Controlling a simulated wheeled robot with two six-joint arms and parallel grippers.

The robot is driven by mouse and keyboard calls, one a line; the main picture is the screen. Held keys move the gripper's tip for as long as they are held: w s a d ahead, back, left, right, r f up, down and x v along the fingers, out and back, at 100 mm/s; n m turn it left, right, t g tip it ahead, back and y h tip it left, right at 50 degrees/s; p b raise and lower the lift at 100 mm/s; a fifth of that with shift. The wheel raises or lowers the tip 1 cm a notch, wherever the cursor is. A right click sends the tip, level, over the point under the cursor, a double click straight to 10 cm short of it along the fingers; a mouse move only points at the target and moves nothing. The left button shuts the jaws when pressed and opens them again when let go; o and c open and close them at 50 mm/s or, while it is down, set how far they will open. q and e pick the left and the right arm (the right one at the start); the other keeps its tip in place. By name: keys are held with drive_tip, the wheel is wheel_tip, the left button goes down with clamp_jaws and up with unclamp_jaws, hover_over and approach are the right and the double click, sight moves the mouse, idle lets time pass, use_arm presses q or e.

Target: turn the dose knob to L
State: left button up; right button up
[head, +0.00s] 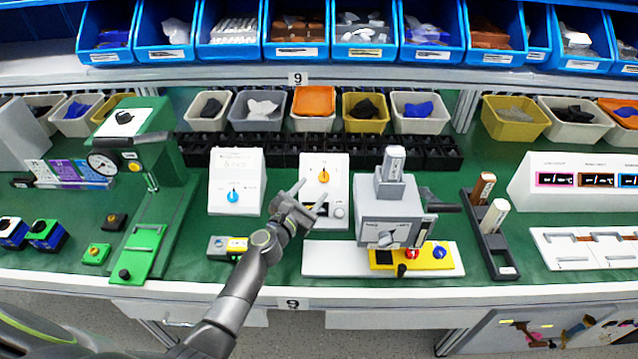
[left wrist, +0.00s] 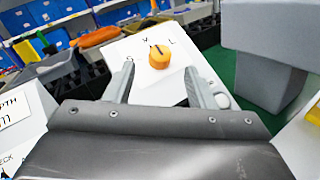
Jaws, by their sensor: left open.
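An orange round knob (head: 323,175) sits on the sloped face of a white box (head: 338,163) in the middle of the bench. In the left wrist view the orange knob (left wrist: 159,56) has a dark pointer mark toward its upper edge, and letters stand around it, one like an L at upper right. My left gripper (head: 312,192) is open and empty in front of this box. In the left wrist view its fingers (left wrist: 160,80) stand apart, with the knob beyond and between their tips, apparently not touched. My right gripper is not in view.
A second white box (head: 237,170) with a blue knob (head: 233,196) stands to the left. A grey machine (head: 397,215) on a white base stands close on the right. Black bins (head: 255,150) line the back. Green bench shows in front of the boxes.

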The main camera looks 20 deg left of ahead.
sight(321, 176)
use_arm(q)
drive_tip(key=shift+b+x, duration=0.45)
drive_tip(key=shift+x, duration=1.85)
drive_tip(key=c, duration=1)
drive_tip(key=shift+a+r+m+g+h+p, duration=0.1)
drive_tip(key=shift+m+g+h+p, duration=0.3)
drive_tip(key=shift+m+p, duration=0.25)
drive_tip(key=shift+a+r+m+g+h+p, duration=0.15)
drive_tip(key=shift+m+g+h+p, duration=0.15)
drive_tip(key=shift+m+h+p, duration=0.3)
drive_tip(key=m+g+h, duration=0.1)
drive_tip(key=m+g+h+p, duration=0.1)
drive_tip(key=m, duration=0.1)
drive_tip(key=shift+w+a, duration=0.15)
drive_tip(key=m+g, duration=0.1)
drive_tip(key=m+g+h, duration=0.1)
drive_tip(key=m, duration=0.1)
drive_tip(key=shift+w+a+r+g, duration=0.1)
drive_tip(key=shift+w+a+g, duration=0.05)
drive_tip(key=shift+g, duration=0.15)
drive_tip(key=shift+w+r+m+g+h+b, duration=0.1)
drive_tip(key=shift+w+m+g+h+b, duration=0.1)
drive_tip(key=shift+m+g, duration=0.95)
drive_tip(key=shift+w+r+m+g+h+b, duration=0.1)
drive_tip(key=shift+m+g+h+b, duration=0.1)
drive_tip(key=shift+m+g, duration=0.9)
